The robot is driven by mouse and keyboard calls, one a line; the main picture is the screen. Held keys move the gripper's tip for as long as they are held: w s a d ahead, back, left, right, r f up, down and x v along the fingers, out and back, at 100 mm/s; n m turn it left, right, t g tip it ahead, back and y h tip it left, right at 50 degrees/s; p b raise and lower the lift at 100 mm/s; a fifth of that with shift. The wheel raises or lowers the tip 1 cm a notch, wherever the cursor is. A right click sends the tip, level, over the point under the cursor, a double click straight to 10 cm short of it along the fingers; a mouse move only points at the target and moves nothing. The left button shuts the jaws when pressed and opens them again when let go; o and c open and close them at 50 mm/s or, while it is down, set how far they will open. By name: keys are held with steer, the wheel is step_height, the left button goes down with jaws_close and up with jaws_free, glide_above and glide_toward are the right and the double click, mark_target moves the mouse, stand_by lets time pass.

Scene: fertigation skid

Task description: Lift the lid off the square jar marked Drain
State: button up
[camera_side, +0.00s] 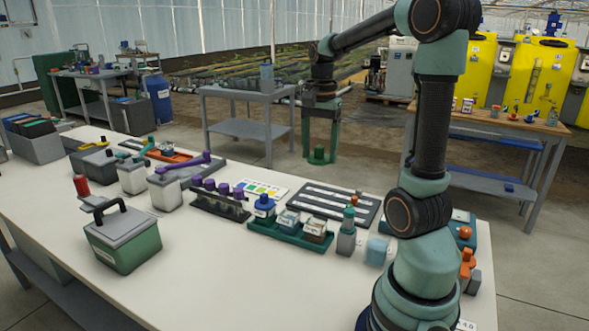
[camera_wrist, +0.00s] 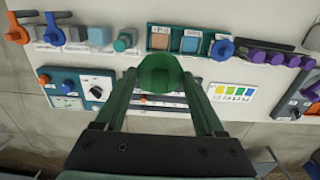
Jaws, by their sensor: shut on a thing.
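My gripper (camera_side: 319,145) is shut on a green round-knobbed lid (camera_wrist: 160,74), which also shows low between the fingers in the side view (camera_side: 318,157). It hangs in the air, apart from the jars. A green rack (camera_side: 283,238) on the bench holds three square jars. The left jar (camera_side: 263,213) wears a blue knobbed lid (camera_side: 263,200). The middle jar (camera_side: 289,222) and right jar (camera_side: 315,232) have no lids; in the wrist view their open tops show blue (camera_wrist: 190,42) and brown (camera_wrist: 160,41). Their labels are too small to read surely.
Beside the rack stand a row of purple knobs (camera_side: 220,188), a dark slotted tray (camera_side: 332,203), a grey block with a green top (camera_side: 347,230) and a pale blue cube (camera_side: 377,250). A green box with a handled lid (camera_side: 123,240) stands at the front left.

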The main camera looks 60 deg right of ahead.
mark_target(319, 147)
steer(key=shift+r, duration=3.45)
steer(key=w+d+f, duration=0.8)
steer(key=w+f, duration=0.2)
steer(key=w, duration=0.1)
step_height(319, 147, down, 20)
steer(key=shift+a+f, duration=0.15)
steer(key=shift+f, duration=0.15)
